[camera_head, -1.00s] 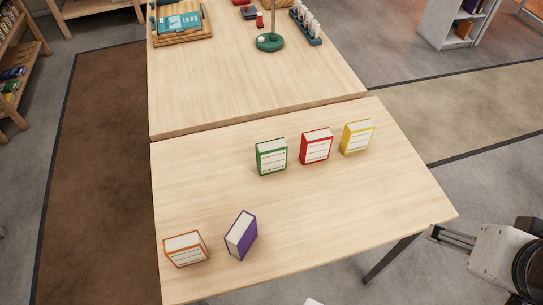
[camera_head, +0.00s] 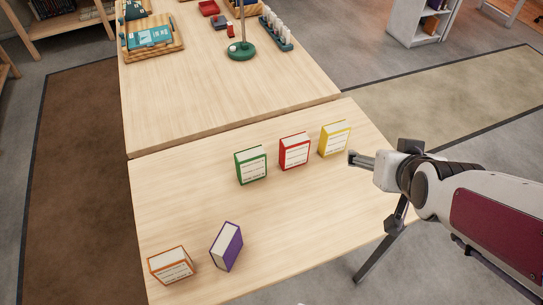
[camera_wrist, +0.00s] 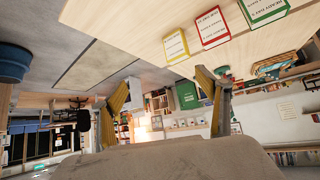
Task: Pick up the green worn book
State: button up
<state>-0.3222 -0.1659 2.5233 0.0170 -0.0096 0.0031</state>
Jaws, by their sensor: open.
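The green book (camera_head: 251,165) stands upright on the near wooden table (camera_head: 185,205), left of the red book (camera_head: 294,151) and the yellow book (camera_head: 335,138). My gripper (camera_head: 356,158) is at the table's right side, just right of the yellow book and apart from it. The red book lies between it and the green book. In the wrist view my gripper (camera_wrist: 165,95) has its two fingers spread with nothing between them. The green book (camera_wrist: 262,10) shows at that view's top right, cut by the edge.
An orange book (camera_head: 172,266) and a purple book (camera_head: 227,246) stand near the table's front left. The table's middle is clear. Behind a seam, the far table holds a wooden tray (camera_head: 150,43), a green round base with a pole (camera_head: 241,51) and a rack (camera_head: 276,33).

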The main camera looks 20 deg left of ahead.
jog(key=w+a+f+n+y, duration=0.1)
jog(key=w+a+f+y, duration=0.2)
jog(key=a, duration=0.4)
jog(key=n+t+y, duration=0.2)
jog(key=n+y, duration=0.2)
send_near(255, 164)
jog(key=w, duration=0.1)
jog(key=w+a, duration=0.1)
jog(key=w, duration=0.1)
jog(key=shift+w+a+f, duration=0.4)
jog(key=shift+s+a+f+n+y, duration=0.2)
jog(key=shift+s+a+n+y, duration=0.1)
jog(key=shift+s, duration=0.1)
jog(key=shift+x, duration=1.25)
